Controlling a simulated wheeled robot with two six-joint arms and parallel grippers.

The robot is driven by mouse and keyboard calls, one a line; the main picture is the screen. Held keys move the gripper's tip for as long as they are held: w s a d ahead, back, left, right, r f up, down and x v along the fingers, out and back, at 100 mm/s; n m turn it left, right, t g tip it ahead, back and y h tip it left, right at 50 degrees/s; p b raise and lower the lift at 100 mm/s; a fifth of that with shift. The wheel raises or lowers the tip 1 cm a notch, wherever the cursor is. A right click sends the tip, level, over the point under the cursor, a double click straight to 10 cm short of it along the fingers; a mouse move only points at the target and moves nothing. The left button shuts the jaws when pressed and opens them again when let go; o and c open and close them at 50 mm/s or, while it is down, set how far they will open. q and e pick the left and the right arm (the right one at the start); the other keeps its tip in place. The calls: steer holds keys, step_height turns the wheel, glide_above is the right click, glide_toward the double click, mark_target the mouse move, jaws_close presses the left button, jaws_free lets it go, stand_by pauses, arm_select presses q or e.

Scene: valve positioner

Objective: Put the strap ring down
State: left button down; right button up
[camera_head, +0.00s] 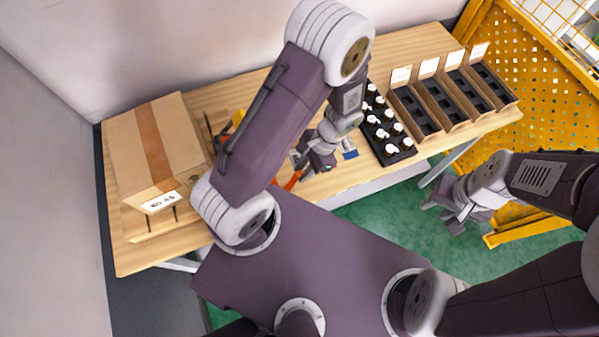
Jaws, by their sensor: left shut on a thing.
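My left gripper (316,160) is over the front part of the wooden table, beside the black tray of white-topped parts. It is shut on the strap ring, which is mostly hidden by the gripper and arm. An orange strip (293,181) shows just below and left of the gripper near the table's front edge; I cannot tell whether it belongs to the ring. My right gripper (444,212) is open and empty, over the green floor in front of the table.
A cardboard box (185,135) stands at the table's left end. A black tray (392,158) with several white-topped parts and several labelled bins (428,97) fill the right side. A blue-and-white item (349,148) lies near my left gripper. A yellow perforated fence (530,110) stands at the right.

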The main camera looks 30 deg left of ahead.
mark_target(298, 177)
arm_select(q)
steer(key=shift+a+f, duration=0.45)
steer(key=shift+a, duration=0.4)
steer(key=shift+s+f, duration=0.1)
step_height(298, 177, down, 4)
steer(key=shift+d+r, duration=0.1)
steer(key=shift+r, duration=0.1)
steer(key=shift+f, duration=0.4)
steer(key=shift+f+b, duration=0.25)
steer(key=shift+b, duration=0.1)
steer(key=c, duration=1.2)
jaws_free()
steer(key=shift+r, duration=0.1)
steer(key=shift+c, duration=0.2)
